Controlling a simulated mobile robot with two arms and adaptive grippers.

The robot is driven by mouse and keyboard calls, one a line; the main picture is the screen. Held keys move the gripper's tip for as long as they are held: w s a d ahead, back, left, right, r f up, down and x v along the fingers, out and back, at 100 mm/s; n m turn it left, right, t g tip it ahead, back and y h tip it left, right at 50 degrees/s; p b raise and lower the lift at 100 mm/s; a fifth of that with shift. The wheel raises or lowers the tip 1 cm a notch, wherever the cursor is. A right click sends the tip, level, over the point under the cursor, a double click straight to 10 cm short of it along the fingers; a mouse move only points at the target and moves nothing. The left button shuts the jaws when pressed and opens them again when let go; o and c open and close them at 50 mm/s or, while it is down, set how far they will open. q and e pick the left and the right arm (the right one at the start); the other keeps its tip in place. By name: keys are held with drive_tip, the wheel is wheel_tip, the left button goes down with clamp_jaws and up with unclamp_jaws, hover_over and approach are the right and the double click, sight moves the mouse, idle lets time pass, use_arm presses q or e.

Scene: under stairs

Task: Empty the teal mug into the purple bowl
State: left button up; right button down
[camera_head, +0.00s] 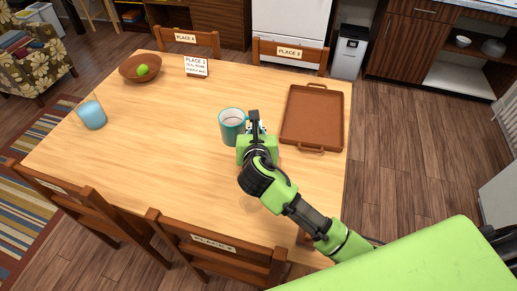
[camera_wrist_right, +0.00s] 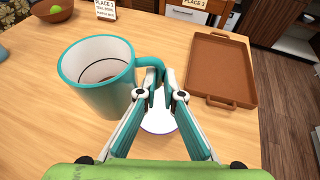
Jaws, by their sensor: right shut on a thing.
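The teal mug (camera_head: 231,128) is upright over the table, its handle toward my right gripper. It also shows in the right wrist view (camera_wrist_right: 103,92), with a pale inside, a dark ring and something brownish low down. My right gripper (camera_head: 254,122) is shut on the mug's handle (camera_wrist_right: 150,68). I cannot tell whether the mug's base touches the table. A white round thing with a purple-blue edge (camera_wrist_right: 158,122) shows partly between and below the fingers. I cannot tell whether it is the purple bowl; no other purple bowl shows. My left gripper is out of view.
A brown tray (camera_head: 312,118) lies right of the mug. A brown bowl (camera_head: 127,70) with a green fruit (camera_head: 142,70), a sign (camera_head: 196,67) and a light-blue cup (camera_head: 92,115) stand farther left on the table (camera_head: 150,150). Chairs surround it. The table's middle left is clear.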

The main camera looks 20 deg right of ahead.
drive_tip(key=w+d+f+n+y+p, duration=0.1)
drive_tip(key=w+d+f, duration=0.1)
drive_tip(key=d, duration=0.4)
drive_tip(key=w+d+f+n+y+p, duration=0.1)
drive_tip(key=w+d+f, duration=0.1)
drive_tip(key=d+f, duration=0.3)
drive_tip(key=w+d+f+n+y+p, duration=0.1)
drive_tip(key=w+d+f, duration=0.1)
drive_tip(key=d, duration=0.7)
drive_tip(key=shift+w+f+t+y, duration=0.3)
drive_tip(key=shift+f+t, duration=0.1)
drive_tip(key=shift+f, duration=0.45)
drive_tip(key=shift+a, duration=0.1)
